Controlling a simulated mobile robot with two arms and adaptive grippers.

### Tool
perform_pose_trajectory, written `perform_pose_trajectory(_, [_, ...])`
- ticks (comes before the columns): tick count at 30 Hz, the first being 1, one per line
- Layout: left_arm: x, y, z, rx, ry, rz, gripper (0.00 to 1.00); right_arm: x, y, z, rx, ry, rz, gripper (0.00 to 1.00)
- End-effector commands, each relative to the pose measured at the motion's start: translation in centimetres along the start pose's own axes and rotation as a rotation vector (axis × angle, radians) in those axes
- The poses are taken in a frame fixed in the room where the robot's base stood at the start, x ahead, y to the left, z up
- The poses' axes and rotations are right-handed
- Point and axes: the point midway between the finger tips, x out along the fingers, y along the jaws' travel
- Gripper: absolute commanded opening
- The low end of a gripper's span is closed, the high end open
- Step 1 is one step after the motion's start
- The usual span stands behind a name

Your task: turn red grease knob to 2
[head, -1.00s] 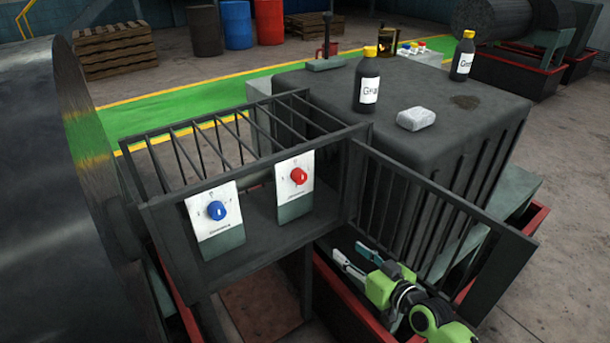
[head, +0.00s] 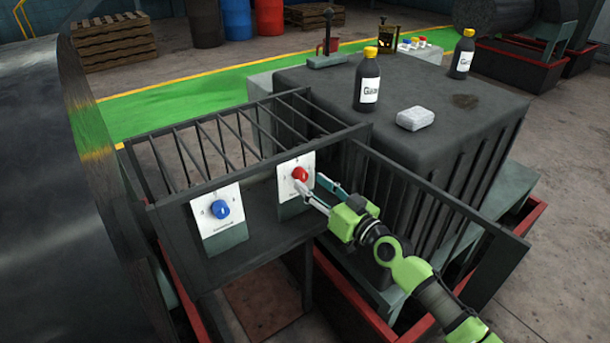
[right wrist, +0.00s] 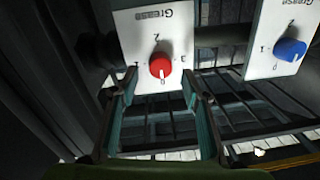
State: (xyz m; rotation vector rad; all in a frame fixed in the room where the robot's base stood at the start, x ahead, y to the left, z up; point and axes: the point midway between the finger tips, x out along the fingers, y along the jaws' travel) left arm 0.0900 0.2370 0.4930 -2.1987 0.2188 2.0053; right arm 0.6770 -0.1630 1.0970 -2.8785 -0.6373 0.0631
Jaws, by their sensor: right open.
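The red grease knob (head: 300,174) is on a white plate above the dark railed box, and it also shows in the right wrist view (right wrist: 160,66). There its pale mark points down the picture, toward what looks like 0; the 2 is on the opposite side, toward the "Grease" label. My right gripper (head: 312,184) is open and close in front of the red knob. In the right wrist view its fingertips (right wrist: 160,86) are on either side of the knob's lower part, with gaps; contact cannot be told. My left gripper is not in view.
A blue knob (head: 221,209) on its own white plate is left of the red one. Dark railings (head: 440,205) stand right of and behind the plates. Bottles (head: 367,82) and a grey block (head: 415,118) stand on the dark housing behind. A large drum (head: 50,200) fills the left side.

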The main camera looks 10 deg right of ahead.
Motion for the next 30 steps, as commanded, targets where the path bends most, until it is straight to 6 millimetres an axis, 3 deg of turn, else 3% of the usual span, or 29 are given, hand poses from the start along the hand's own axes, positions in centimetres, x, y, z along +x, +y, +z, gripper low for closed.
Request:
perform_pose_trajectory(7, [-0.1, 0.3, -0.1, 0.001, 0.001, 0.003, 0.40, 3.1, 0.0, 0.0, 0.001, 0.001, 0.001, 0.42])
perform_pose_trajectory(19, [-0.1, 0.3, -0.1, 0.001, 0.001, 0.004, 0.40, 3.8, 0.0, 0.1, -0.001, 0.000, 0.000, 0.42])
perform_pose_trajectory(20, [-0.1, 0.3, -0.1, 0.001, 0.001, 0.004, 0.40, 3.8, 0.0, 0.1, -0.001, 0.000, 0.000, 0.40])
perform_pose_trajectory(24, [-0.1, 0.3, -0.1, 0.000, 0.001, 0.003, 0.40, 3.8, 0.0, 0.1, -0.001, 0.000, 0.000, 0.04])
perform_pose_trajectory(30, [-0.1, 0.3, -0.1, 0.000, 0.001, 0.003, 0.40, 3.8, 0.0, 0.1, 0.002, 0.000, 0.000, 0.04])
